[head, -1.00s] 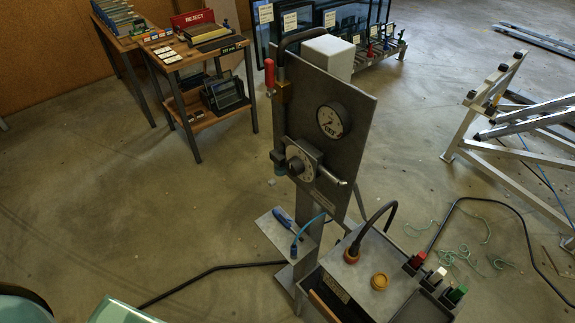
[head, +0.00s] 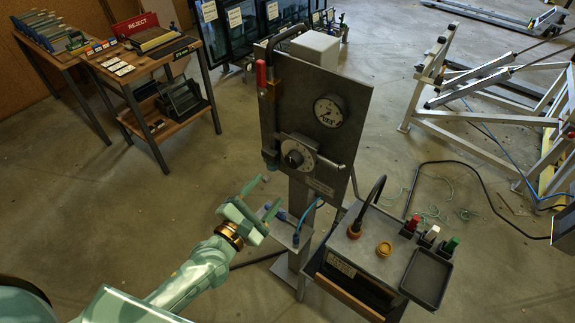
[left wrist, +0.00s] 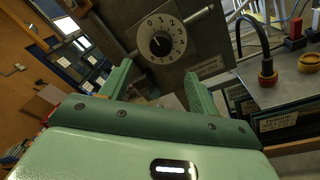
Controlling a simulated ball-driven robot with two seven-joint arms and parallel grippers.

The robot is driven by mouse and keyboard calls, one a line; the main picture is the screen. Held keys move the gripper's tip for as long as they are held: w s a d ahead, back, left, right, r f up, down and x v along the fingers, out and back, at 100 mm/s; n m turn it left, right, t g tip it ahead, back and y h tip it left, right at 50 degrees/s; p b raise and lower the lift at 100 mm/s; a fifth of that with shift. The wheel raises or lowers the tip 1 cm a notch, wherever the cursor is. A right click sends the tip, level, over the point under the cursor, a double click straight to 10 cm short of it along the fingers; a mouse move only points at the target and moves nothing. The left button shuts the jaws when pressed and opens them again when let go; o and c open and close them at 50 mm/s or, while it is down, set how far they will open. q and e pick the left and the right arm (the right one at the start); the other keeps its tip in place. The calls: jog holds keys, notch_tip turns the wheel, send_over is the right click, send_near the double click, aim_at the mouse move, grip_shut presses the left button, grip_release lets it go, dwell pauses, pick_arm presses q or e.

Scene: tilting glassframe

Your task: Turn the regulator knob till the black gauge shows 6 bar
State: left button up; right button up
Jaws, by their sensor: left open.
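The regulator knob (head: 293,158) is a round dark knob with a pale numbered scale on the front of the upright grey panel (head: 345,85). It also shows in the left wrist view (left wrist: 159,44), beyond my fingers. The black gauge (head: 329,111) has a black rim and white face and sits above and right of the knob. Its needle reading is too small to tell. My left gripper (head: 269,197) is open and empty, below and left of the knob and apart from it. Its two green fingers (left wrist: 158,85) show in the left wrist view. My right gripper is not in view.
A red-handled valve (head: 261,75) is at the panel's left edge. A small shelf (head: 290,236) juts out under the panel. A wooden bench (head: 150,72) stands back left.

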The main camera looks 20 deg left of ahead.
aim_at(291, 164)
pick_arm(q)
jog(key=x, duration=1)
jog(key=shift+w+d+b, duration=0.15)
jog(key=shift+w+b, duration=0.2)
jog(key=c, duration=1)
